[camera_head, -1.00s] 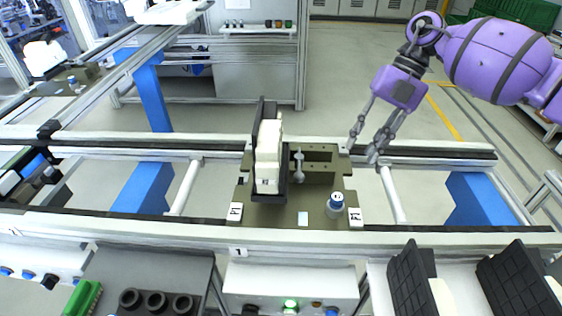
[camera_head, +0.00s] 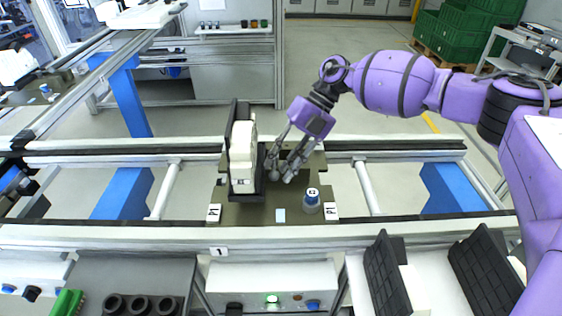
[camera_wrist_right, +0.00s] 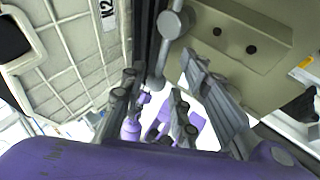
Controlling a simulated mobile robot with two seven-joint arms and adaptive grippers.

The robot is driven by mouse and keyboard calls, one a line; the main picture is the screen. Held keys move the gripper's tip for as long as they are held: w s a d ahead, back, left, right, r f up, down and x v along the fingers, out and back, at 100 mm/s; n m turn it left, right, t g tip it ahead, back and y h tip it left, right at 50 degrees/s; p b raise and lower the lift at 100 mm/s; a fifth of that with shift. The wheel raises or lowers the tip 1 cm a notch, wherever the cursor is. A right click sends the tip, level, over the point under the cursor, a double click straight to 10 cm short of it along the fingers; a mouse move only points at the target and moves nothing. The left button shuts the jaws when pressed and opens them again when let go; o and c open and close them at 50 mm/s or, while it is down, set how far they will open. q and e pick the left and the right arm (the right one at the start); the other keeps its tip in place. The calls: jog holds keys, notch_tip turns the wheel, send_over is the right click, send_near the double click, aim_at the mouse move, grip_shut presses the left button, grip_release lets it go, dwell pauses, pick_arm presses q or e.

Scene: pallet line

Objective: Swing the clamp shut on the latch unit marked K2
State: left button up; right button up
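The latch unit (camera_head: 242,150) stands upright in a black holder on the olive pallet plate (camera_head: 255,214). In the wrist view, a K2 label (camera_wrist_right: 108,14) shows on the pale ribbed unit at upper left. The grey clamp with its round knob (camera_wrist_right: 172,22) is beside the unit; in the head view my fingers partly cover it. My right gripper (camera_head: 281,170) is just right of the unit, low over the plate. In the wrist view its fingers (camera_wrist_right: 152,105) are apart, with the clamp's rod between or just beyond them; contact cannot be told. My left gripper is out of view.
A blue-topped cylinder (camera_head: 312,198) stands at the plate's front right. A raised olive block (camera_wrist_right: 235,45) is right of the clamp. The conveyor's front rail (camera_head: 400,228) runs before the pallet. Black ribbed parts (camera_head: 382,275) stand at front right.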

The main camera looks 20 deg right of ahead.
jog(key=shift+a+f, duration=0.1)
grip_shut()
jog(key=shift+f, duration=0.1)
dwell(0.3)
